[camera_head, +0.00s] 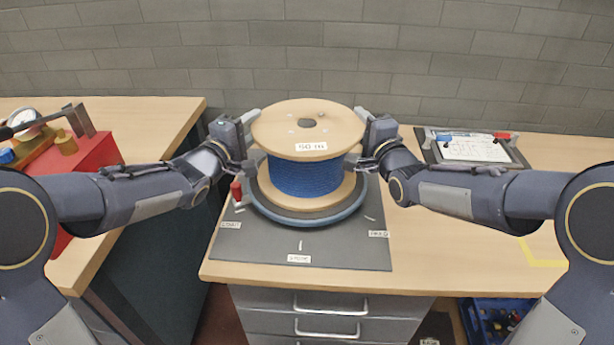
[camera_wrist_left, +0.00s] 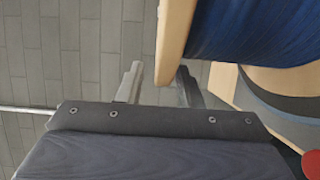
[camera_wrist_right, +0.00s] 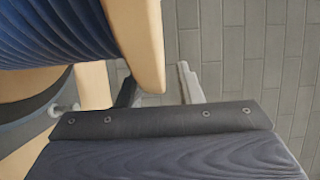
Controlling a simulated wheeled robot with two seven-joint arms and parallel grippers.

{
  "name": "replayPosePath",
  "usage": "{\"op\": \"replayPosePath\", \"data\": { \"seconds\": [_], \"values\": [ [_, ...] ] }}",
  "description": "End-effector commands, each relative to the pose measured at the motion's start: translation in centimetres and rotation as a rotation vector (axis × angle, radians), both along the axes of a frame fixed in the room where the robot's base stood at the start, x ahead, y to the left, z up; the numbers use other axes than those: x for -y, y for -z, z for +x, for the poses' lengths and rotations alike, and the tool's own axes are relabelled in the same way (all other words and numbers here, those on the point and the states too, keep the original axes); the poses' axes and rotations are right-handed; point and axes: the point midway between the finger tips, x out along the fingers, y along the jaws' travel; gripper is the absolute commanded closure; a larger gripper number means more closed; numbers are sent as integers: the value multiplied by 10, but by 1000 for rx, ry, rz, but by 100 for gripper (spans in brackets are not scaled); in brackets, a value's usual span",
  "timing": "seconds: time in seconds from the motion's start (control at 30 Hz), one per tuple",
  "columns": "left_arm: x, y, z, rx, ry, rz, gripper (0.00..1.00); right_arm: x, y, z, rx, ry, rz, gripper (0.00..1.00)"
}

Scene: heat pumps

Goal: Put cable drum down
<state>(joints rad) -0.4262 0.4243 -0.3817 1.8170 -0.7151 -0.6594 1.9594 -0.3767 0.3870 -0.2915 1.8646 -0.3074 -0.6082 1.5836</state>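The cable drum (camera_head: 310,130) is upright, with pale wooden flanges, blue cable and a "50 m" label. Its lower flange is within a round dark blue-grey ring (camera_head: 300,217) on a grey mat (camera_head: 335,250); I cannot tell if it rests fully there. My left gripper (camera_head: 250,130) is at the upper flange's left side, and my right gripper (camera_head: 364,130) at its right side. In the left wrist view the flange rim (camera_wrist_left: 172,45) lies between the parted fingers; in the right wrist view the rim (camera_wrist_right: 148,50) does too. A gap shows beside one finger in each.
A red box (camera_head: 95,155) with tools stands on the left bench. A clipboard (camera_head: 475,148) lies on the bench at the right, with free bench in front of it. A red knob (camera_head: 236,190) is beside the ring. Drawers (camera_head: 330,310) are below the bench front.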

Motion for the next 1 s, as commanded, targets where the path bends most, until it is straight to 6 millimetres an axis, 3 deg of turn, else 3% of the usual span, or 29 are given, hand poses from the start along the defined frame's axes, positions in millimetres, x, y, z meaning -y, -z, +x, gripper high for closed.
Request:
{"op": "replayPosePath", "data": {
  "seconds": [0.53, 0.77, 1.0],
  "values": [
    [-49, -1, -88, 2, -3, -1, 67, 0, 0, 0, 0, 0, 0, 67],
    [-56, 0, -102, 1, -1, 0, 67, 1, 0, -4, -1, 0, 1, 67],
    [-56, 0, -102, 0, 0, 0, 67, 14, -1, -43, 1, 2, 2, 67]
  ]
}}
